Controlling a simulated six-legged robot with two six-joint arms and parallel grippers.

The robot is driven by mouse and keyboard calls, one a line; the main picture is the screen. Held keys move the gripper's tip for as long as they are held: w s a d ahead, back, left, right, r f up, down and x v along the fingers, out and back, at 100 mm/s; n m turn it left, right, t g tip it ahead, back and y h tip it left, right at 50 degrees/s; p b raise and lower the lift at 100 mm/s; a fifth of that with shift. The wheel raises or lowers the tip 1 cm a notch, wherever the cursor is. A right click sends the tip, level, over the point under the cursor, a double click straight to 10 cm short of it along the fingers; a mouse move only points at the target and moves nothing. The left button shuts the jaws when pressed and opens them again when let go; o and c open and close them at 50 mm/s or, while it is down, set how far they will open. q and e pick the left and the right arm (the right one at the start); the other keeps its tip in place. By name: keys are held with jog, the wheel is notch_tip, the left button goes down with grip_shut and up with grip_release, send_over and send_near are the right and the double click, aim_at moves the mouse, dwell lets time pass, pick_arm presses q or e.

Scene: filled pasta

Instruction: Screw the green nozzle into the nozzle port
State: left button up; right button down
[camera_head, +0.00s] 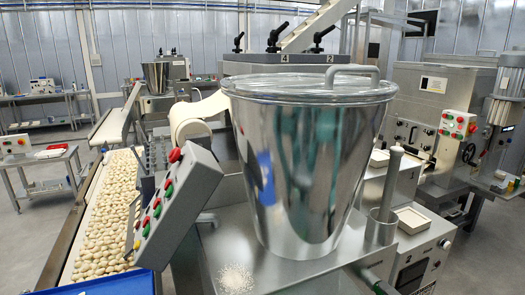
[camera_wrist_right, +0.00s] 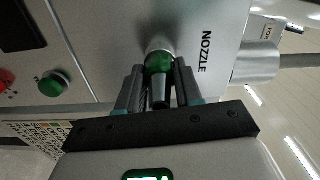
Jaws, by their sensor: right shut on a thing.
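In the right wrist view the green nozzle (camera_wrist_right: 159,64) has a green collar and a grey tapered part toward me. My right gripper (camera_wrist_right: 160,82) is shut on it, with one dark finger on each side. The far end of the green collar meets the silver rim of the nozzle port (camera_wrist_right: 157,46) on a grey metal panel. How deep the nozzle sits in the port is hidden. The word NOZZLE is printed on the panel beside the port. The head view does not show the nozzle or port clearly. My left gripper is not in view.
A large lidded steel pot (camera_head: 305,160) fills the middle of the head view on a metal machine top. A button panel (camera_head: 178,205) stands left of it, beside a conveyor of filled pasta (camera_head: 108,220). A green button (camera_wrist_right: 54,84) is on the machine left of my right gripper.

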jog(key=m+p, duration=0.1)
jog(key=m, duration=0.2)
jog(key=shift+r, duration=0.2)
jog(key=shift+f+m+p, duration=0.2)
jog(key=shift+m+p, duration=0.15)
jog(key=shift+m, duration=0.85)
jog(key=shift+r, duration=0.1)
jog(key=shift+c, duration=2.2)
grip_release()
jog(key=shift+m, duration=0.5)
jog(key=p+v, duration=0.1)
jog(key=v, duration=0.6)
